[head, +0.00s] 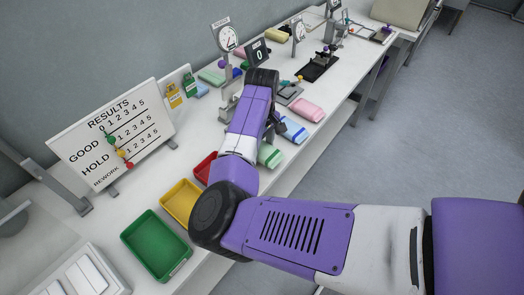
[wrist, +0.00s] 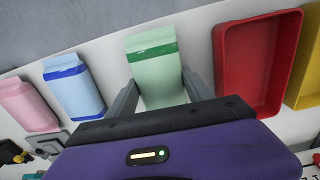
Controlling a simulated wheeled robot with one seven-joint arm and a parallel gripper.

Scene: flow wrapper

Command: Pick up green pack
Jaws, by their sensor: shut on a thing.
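The green pack (wrist: 156,74) is light green with a darker green band near one end. In the wrist view it sits between the two fingers of my gripper (wrist: 158,98), which is shut on it. In the head view part of the green pack (head: 270,155) shows beside my arm, on or just above the white bench. My arm hides most of the gripper there. I cannot tell whether the pack is lifted off the bench.
A blue-and-white pack (head: 293,130) and a pink pack (head: 306,108) lie beyond the green one. A red tray (head: 204,168), a yellow tray (head: 182,204) and a green tray (head: 156,246) line the near side. A results board (head: 110,135) stands behind them.

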